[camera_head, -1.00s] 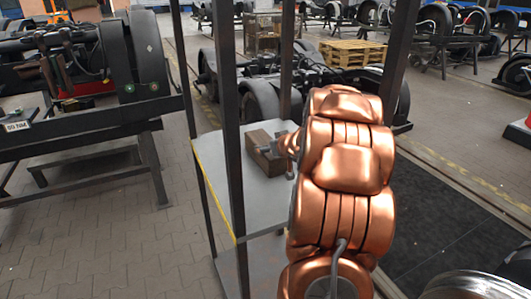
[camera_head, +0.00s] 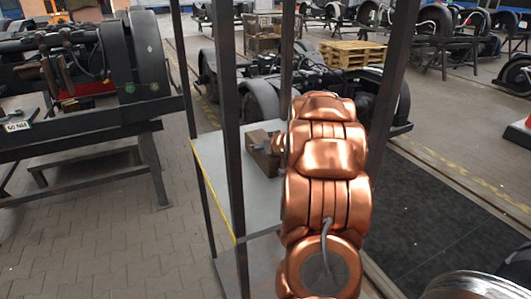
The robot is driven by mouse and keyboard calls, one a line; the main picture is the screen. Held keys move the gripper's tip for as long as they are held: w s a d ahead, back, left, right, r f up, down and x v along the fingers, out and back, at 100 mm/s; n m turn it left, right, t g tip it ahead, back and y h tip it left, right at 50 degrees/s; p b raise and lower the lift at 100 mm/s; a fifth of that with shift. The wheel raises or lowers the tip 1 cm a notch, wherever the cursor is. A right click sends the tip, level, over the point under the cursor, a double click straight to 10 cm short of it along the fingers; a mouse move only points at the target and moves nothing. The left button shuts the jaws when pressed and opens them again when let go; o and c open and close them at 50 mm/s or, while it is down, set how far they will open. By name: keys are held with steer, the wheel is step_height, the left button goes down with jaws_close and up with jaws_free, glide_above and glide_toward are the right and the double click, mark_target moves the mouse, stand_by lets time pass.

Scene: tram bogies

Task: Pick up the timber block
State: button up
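The timber block (camera_head: 259,160) is a brown wooden block on the grey shelf (camera_head: 225,175) of a dark-framed rack. The shelf has a yellow front-left edge. My gripper (camera_head: 268,143) is at the top of the block, at its right part, beside the rack's rear post. Only a small grey part of the gripper shows, and my copper-coloured arm hides most of the rest. I cannot tell whether its fingers touch or grip the block. The block rests on the shelf, and its right end is partly hidden by my arm.
Dark upright posts (camera_head: 231,120) of the rack stand left of and behind my arm, and another (camera_head: 392,90) stands to its right. A lower shelf (camera_head: 262,262) lies below. Wheelsets and bogies (camera_head: 130,65) stand around. A wooden pallet (camera_head: 352,53) lies behind.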

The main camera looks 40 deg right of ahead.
steer(key=c, duration=1.5)
steer(key=shift+c, duration=0.2)
